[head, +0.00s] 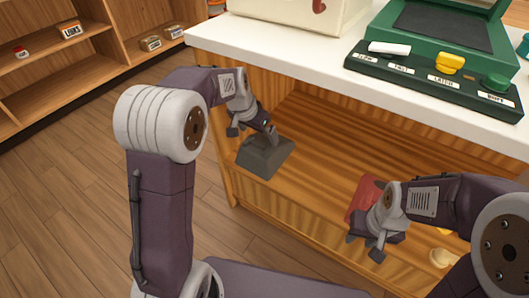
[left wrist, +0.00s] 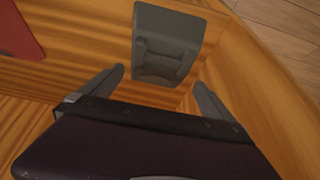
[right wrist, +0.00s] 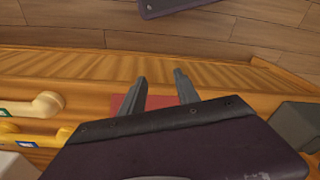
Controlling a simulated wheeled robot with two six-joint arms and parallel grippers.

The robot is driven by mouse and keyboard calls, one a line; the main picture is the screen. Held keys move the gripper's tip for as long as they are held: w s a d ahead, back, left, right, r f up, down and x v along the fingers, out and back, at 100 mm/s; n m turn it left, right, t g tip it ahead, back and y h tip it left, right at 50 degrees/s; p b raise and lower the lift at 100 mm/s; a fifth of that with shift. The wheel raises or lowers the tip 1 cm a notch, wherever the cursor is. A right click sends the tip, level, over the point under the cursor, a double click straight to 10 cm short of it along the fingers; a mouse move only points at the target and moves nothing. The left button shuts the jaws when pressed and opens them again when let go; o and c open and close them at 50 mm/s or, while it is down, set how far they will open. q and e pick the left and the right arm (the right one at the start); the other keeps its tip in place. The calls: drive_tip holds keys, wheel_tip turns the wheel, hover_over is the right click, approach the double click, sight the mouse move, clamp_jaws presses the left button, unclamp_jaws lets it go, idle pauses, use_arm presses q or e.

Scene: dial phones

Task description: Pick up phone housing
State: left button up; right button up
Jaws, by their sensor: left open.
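A dark grey phone housing (head: 263,158) stands on the wooden shelf floor at the left end of the compartment under the white counter. It also shows in the left wrist view (left wrist: 166,42), just beyond the fingertips. My left gripper (head: 272,131) is open above it, with nothing between its fingers. A red phone housing (head: 361,202) lies further right, partly hidden by my right gripper (head: 371,245). In the right wrist view the red housing (right wrist: 122,103) is behind the fingers, which are apart and empty.
A cream handset (right wrist: 47,103) and a yellow handset (right wrist: 32,139) lie beyond the red housing. The white counter (head: 290,43) overhangs the compartment and carries a green machine (head: 432,80) with labelled controls. The wooden front lip (head: 290,232) borders the compartment. Bare wood lies between the housings.

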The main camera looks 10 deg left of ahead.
sight(263, 142)
use_arm(q)
drive_tip(key=b+x, duration=0.1)
drive_tip(key=x, duration=0.3)
drive_tip(key=shift+s, duration=0.1)
drive_tip(key=shift+r, duration=0.1)
use_arm(e)
wheel_tip(263, 142, down, 3)
drive_tip(key=shift+r, duration=0.2)
use_arm(q)
drive_tip(key=c, duration=1.8)
drive_tip(key=shift+c, duration=0.2)
drive_tip(key=shift+r, duration=0.1)
use_arm(e)
drive_tip(key=shift+r, duration=0.1)
